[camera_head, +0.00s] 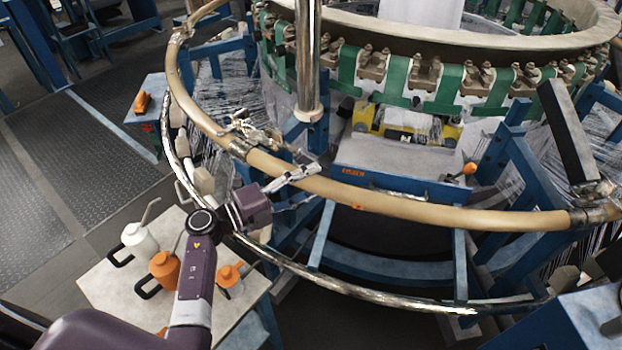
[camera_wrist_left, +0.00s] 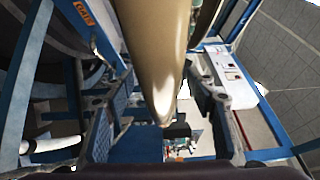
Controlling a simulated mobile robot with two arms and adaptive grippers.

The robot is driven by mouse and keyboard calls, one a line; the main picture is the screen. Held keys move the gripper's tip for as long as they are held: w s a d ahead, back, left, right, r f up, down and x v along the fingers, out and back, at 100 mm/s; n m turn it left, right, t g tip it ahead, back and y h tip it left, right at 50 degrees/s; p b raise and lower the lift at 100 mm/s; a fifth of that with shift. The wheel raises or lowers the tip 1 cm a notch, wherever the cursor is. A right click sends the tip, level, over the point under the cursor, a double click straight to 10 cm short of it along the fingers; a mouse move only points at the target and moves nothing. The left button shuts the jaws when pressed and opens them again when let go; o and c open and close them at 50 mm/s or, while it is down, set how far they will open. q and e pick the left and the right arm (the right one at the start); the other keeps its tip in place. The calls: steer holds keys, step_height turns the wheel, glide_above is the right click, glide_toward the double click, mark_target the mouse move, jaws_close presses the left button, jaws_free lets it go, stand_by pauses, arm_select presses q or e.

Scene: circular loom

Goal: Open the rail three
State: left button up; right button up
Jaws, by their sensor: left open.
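A tan curved rail (camera_head: 430,214) with metal joints runs around the front of the circular loom. It carries a small orange mark near its middle, too small to read; I cannot tell which section is rail three. My left gripper (camera_head: 303,184) is open at the front left part of this rail, with its fingers pointing right. In the left wrist view the rail (camera_wrist_left: 155,45) passes between the two open fingers (camera_wrist_left: 148,85). I cannot tell whether either finger touches it. My right gripper is not in view.
A chrome lower rail (camera_head: 350,291) curves below the tan one. A small table (camera_head: 110,290) with a white can (camera_head: 138,240) and orange oil cans (camera_head: 164,268) stands at the lower left. A vertical metal post (camera_head: 308,60) rises behind the rail. Dark floor mats lie at left.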

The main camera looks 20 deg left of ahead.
arm_select(q)
steer(key=shift+w+d, duration=0.15)
steer(key=shift+d, duration=0.05)
